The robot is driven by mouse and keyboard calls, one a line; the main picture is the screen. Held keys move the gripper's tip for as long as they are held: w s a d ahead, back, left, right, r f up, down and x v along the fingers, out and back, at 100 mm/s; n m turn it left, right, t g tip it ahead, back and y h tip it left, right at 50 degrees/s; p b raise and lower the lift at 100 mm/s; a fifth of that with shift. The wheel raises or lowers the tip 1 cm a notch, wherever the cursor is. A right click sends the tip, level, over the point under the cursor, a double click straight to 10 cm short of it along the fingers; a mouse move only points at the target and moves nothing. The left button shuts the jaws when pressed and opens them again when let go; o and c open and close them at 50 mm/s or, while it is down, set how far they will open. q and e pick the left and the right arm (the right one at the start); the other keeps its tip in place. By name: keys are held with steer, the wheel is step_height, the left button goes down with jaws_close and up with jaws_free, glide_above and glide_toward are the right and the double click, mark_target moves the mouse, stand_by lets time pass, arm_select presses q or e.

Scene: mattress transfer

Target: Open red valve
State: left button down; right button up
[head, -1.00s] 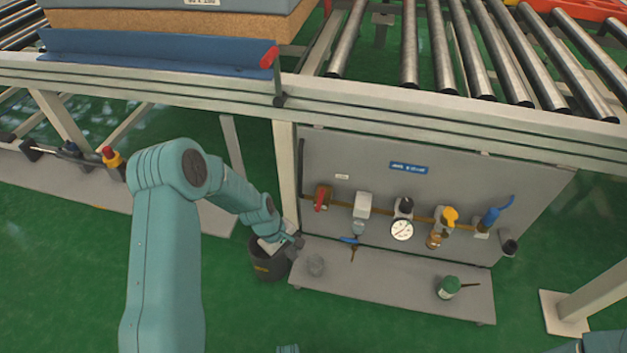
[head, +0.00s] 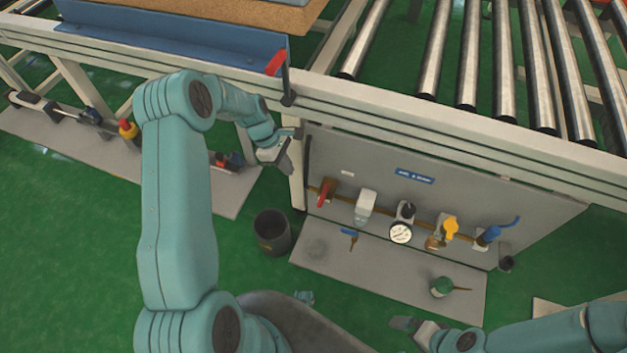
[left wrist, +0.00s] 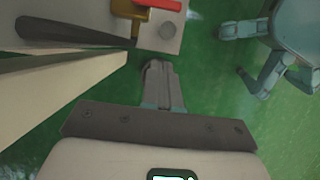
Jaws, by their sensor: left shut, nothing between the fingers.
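The red valve (head: 324,193) is a red handle on a brass body at the left end of the pipe on the grey panel. Its handle slants down along the panel. My left gripper (head: 287,165) is shut and empty, above and left of the red valve, near the white frame post. In the left wrist view the shut fingers (left wrist: 160,70) point toward the brass body, with a gap; the red handle (left wrist: 157,4) is cut off by the top edge. My right gripper (head: 408,325) is low at the right, away from the panel; its jaw opening is unclear.
The white post (left wrist: 65,95) stands close beside my left gripper. A dark bucket (head: 272,232) stands on the green floor below. The pipe also carries a white box, a gauge (head: 401,233), a yellow valve (head: 450,228) and a blue valve (head: 490,234). Rollers run above.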

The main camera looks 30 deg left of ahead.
mark_target(323, 195)
arm_select(q)
steer(key=w+d+f+b, duration=0.1)
steer(key=d+f, duration=0.6)
steer(key=f, duration=0.2)
steer(key=shift+w+d+f+b, duration=0.15)
steer(key=shift+w+d+b, duration=0.05)
steer(key=shift+w+b, duration=0.1)
